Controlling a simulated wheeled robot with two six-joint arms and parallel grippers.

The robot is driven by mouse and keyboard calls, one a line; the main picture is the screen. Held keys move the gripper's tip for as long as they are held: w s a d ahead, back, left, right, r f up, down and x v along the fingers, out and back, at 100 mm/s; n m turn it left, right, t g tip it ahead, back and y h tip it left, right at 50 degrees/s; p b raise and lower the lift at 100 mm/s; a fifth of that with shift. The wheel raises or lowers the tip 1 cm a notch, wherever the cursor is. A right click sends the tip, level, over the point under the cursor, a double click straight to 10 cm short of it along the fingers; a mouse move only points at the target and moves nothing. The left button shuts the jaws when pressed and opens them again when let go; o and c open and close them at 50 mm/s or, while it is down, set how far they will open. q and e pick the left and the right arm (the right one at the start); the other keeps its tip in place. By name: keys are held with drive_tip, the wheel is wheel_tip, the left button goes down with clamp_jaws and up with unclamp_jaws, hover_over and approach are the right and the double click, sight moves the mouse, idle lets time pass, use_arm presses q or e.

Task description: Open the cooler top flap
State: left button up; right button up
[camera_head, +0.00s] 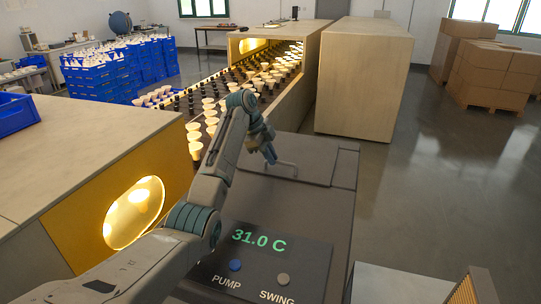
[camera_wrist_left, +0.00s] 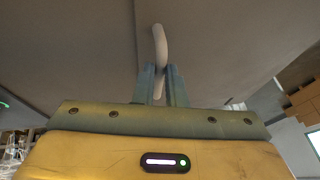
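The cooler (camera_head: 325,215) is a dark grey box with a display reading 31.0 C on its sloped front panel. Its top flap (camera_head: 305,148) lies flat, level with the top. A thin pale bar handle (camera_head: 288,172) is on the flap; it also shows as a curved bar in the left wrist view (camera_wrist_left: 159,42). My left gripper (camera_head: 269,156) is over the flap at the handle. In the left wrist view its two fingers (camera_wrist_left: 160,85) are close on either side of the handle, which fills the gap between them. My right gripper is not in view.
A lit conveyor (camera_head: 215,105) with white bulbs runs behind the cooler. A wooden cabinet (camera_head: 362,85) stands beyond it, and a cabinet with a glowing window (camera_head: 134,212) is at the left. Blue crates (camera_head: 100,75) and cardboard boxes (camera_head: 495,75) stand farther off.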

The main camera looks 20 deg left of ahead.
use_arm(q)
clamp_jaws()
drive_tip(key=w+r+p, duration=0.5)
drive_tip(key=r+p, duration=0.1)
drive_tip(key=r, duration=0.5)
drive_tip(key=shift+r, duration=0.25)
drive_tip(key=shift+w, duration=0.1)
